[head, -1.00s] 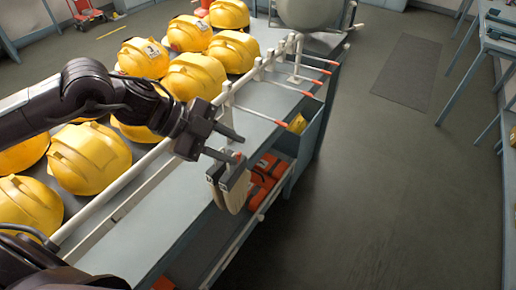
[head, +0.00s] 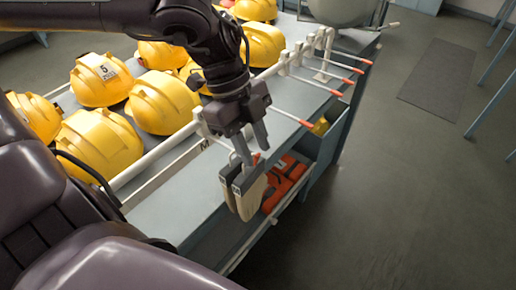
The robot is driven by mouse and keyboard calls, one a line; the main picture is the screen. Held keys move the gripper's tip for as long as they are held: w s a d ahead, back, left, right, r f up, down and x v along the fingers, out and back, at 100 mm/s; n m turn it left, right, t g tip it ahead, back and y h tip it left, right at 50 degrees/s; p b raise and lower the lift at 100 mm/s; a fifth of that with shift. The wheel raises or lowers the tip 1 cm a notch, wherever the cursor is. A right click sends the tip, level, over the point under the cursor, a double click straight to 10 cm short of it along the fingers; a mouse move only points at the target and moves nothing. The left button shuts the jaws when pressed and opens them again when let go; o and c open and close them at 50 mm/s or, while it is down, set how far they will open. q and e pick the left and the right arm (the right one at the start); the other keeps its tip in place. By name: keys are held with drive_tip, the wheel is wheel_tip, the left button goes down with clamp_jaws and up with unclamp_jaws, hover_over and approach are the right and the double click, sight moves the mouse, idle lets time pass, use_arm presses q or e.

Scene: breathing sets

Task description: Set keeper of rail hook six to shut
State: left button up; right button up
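A pale rail (head: 160,153) runs along the shelf unit's edge, with several thin hooks (head: 322,87) sticking out to the right with orange-red tips. Black-topped beige hanging items (head: 245,194) hang at the near end, below my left gripper. My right gripper is not in view.
Several yellow helmets (head: 165,103) fill the shelf top left of the rail. Orange items (head: 284,184) lie on a lower shelf close to the hanging items. A grey tank (head: 340,10) stands at the far end.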

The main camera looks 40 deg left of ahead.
use_arm(q)
drive_tip(key=shift+x, duration=1.15)
drive_tip(key=shift+w, duration=0.1)
clamp_jaws()
drive_tip(key=shift+a+h, duration=0.25)
drive_tip(key=shift+h, duration=0.45)
unclamp_jaws()
